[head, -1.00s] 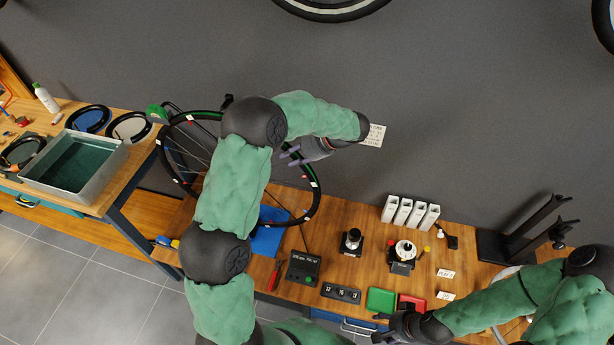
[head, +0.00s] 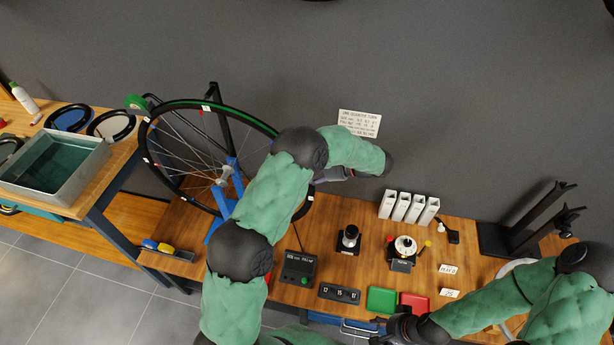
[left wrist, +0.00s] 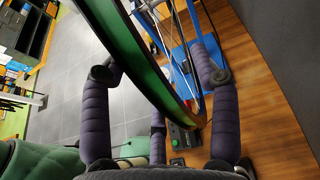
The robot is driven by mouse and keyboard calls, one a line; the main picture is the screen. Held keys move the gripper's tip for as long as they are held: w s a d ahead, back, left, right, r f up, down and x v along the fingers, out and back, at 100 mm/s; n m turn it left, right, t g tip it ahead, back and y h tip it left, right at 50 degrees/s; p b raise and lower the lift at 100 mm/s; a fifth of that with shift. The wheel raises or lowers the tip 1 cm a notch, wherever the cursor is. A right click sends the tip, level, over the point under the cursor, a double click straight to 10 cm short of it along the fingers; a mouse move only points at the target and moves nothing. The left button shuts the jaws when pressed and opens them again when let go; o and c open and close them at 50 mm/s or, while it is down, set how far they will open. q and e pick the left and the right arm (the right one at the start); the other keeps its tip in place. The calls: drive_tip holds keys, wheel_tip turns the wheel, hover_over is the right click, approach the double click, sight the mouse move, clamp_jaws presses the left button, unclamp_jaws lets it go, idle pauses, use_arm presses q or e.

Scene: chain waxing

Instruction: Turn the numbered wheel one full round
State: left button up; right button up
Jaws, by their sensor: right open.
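The numbered wheel (head: 222,182) stands upright in a blue stand (head: 214,226) at the left end of the bench. Its black rim has small white labels and a green stretch along the top. My left gripper (head: 330,177) is at the wheel's right side in the head view, partly hidden by my arm. In the left wrist view the rim (left wrist: 150,58) passes between the spread purple fingers of this gripper (left wrist: 160,78), with gaps on both sides, so it is open. My right gripper (head: 384,330) is open and empty by the bench's front edge.
A water tray (head: 92,178) stands on the left table. The bench holds a dark box with a display (head: 300,268), a number counter (head: 339,293), green (head: 381,300) and red trays (head: 414,303), and white holders (head: 409,207). A card (head: 359,123) is on the wall.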

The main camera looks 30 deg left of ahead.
use_arm(q)
drive_tip(key=shift+d, duration=0.1)
drive_tip(key=p+v, duration=0.2)
drive_tip(key=v, duration=0.8)
drive_tip(key=shift+s, duration=0.1)
